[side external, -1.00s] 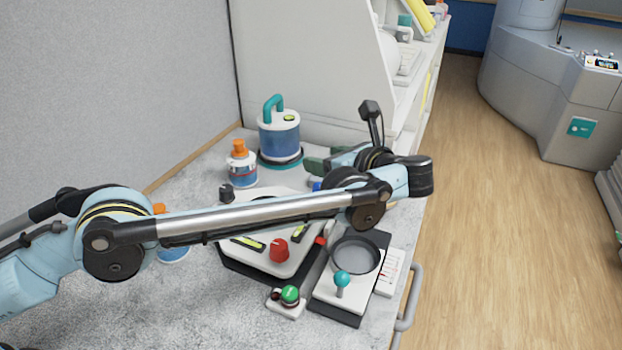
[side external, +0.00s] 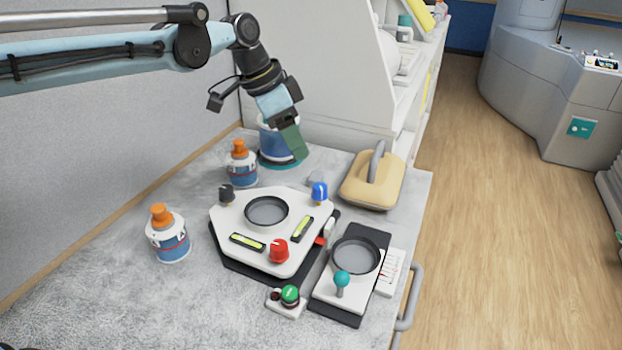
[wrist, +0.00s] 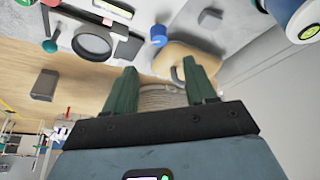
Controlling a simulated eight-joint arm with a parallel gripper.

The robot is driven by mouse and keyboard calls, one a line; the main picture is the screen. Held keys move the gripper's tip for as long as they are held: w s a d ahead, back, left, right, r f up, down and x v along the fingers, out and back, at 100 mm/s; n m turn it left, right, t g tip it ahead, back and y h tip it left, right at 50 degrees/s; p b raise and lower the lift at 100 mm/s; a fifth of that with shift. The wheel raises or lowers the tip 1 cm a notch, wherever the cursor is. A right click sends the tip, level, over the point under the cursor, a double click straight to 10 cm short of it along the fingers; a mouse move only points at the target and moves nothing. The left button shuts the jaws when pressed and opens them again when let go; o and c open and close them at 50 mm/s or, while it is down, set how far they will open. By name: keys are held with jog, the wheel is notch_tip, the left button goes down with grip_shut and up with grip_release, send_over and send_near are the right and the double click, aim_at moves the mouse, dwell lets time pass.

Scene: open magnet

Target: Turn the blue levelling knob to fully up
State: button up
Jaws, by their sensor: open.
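The blue levelling knob (side external: 319,191) stands on the back right corner of a white three-cornered levelling plate (side external: 235,220). In the wrist view the blue knob (wrist: 158,36) shows beyond my fingertips, between them and the plate. A red knob (side external: 279,251) is at the plate's front corner and a black knob (side external: 226,194) at its left corner. My gripper (side external: 296,148) is raised behind the plate, up and left of the blue knob and apart from it. In the wrist view its two green fingers (wrist: 163,80) are spread and nothing is between them.
A tan block with a grey handle (side external: 372,180) sits right of the blue knob. A blue-and-white canister (side external: 270,144) stands behind my gripper. Two orange-capped bottles (side external: 242,165) (side external: 168,238) stand left of the plate. A dish stand with a teal-balled lever (side external: 342,279) and a green button (side external: 290,294) are in front.

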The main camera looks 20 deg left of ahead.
aim_at(319, 186)
jog(key=x, duration=1.2)
jog(key=shift+d, duration=0.1)
jog(key=shift+c, duration=0.5)
grip_shut()
